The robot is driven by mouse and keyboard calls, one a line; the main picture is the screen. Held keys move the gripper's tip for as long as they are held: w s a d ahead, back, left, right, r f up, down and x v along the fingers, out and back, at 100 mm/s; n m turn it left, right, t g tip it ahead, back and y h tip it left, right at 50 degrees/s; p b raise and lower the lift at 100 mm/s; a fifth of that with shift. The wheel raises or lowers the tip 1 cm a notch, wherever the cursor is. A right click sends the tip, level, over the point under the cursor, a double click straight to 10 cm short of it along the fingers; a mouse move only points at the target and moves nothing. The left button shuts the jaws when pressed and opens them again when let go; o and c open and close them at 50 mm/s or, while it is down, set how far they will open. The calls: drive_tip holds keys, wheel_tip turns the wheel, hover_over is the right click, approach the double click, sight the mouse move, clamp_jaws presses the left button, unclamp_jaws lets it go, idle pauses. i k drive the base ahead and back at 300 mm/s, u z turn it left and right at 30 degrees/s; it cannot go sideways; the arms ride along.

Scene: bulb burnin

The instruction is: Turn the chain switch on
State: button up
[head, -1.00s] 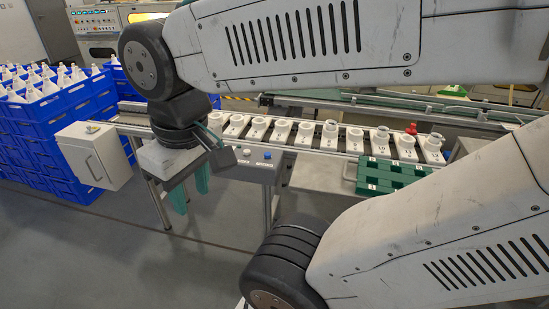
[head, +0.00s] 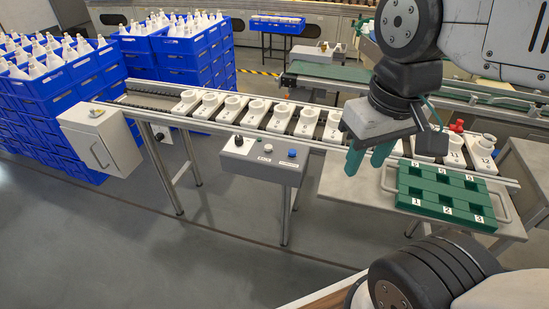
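A grey control box (head: 262,168) hangs on the near side of the conveyor, at the middle of the head view. It carries a black knob (head: 238,141), a small white control (head: 267,148) and a blue button (head: 292,153). The labels are too small to read, so I cannot tell which control is the chain switch. My gripper (head: 369,160) points down to the right of the box, above the near side of the conveyor. Its two green fingers stand apart with nothing visible between them. It touches none of the controls.
A white cabinet (head: 98,140) with a small knob on top stands at the conveyor's left end. Numbered white holders (head: 278,118) line the conveyor. A green tray (head: 440,197) lies on a side table at right. Blue crates (head: 50,110) fill the left. The floor in front is clear.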

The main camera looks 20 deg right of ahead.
sight(239, 141)
drive_tip(key=u, duration=0.45)
drive_tip(key=k, duration=0.55)
drive_tip(key=u, duration=0.6)
drive_tip(key=i, duration=0.7)
drive_tip(key=z, duration=0.7)
drive_tip(key=i, duration=0.55)
drive_tip(key=z, duration=0.4)
